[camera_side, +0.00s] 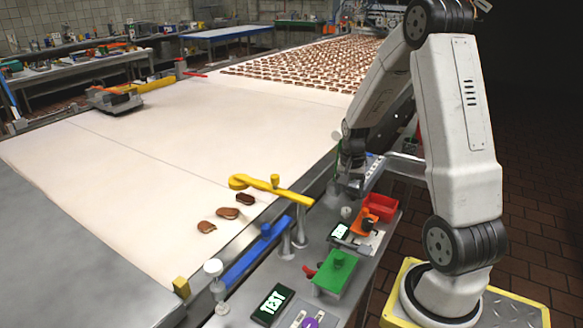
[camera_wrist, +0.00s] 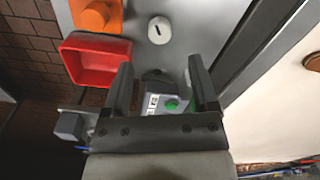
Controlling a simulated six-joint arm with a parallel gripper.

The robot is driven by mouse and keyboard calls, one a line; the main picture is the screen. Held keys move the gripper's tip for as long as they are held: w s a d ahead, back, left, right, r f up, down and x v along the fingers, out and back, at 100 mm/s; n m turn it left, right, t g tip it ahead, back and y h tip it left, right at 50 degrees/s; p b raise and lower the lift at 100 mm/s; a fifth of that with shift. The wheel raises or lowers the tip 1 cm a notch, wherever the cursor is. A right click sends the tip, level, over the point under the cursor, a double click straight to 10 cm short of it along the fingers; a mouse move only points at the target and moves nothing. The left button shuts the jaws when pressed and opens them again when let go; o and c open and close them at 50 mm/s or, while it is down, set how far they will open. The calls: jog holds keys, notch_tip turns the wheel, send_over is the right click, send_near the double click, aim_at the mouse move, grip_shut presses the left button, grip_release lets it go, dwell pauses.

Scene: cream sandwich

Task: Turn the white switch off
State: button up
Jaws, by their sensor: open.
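The white switch (camera_wrist: 160,30) is a round white knob with a short dark mark, set on the grey metal panel. In the side view a small white knob (camera_side: 346,212) on the panel looks like the same switch, just below my gripper (camera_side: 345,187). In the wrist view my gripper (camera_wrist: 160,62) is open with its two dark fingers apart. The knob lies beyond the fingertips, roughly centred between them, and nothing is held. The side view is too small to show the exact gap between fingers and knob.
A red tray (camera_wrist: 97,60) and an orange block (camera_wrist: 96,16) sit left of the knob in the wrist view. A grey box with a green button (camera_wrist: 172,103) shows between the fingers. In the side view, a yellow arm (camera_side: 272,187) and a green block (camera_side: 335,272) stand nearby.

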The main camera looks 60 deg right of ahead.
aim_at(347, 209)
jog(key=shift+f, duration=3.15)
grip_shut()
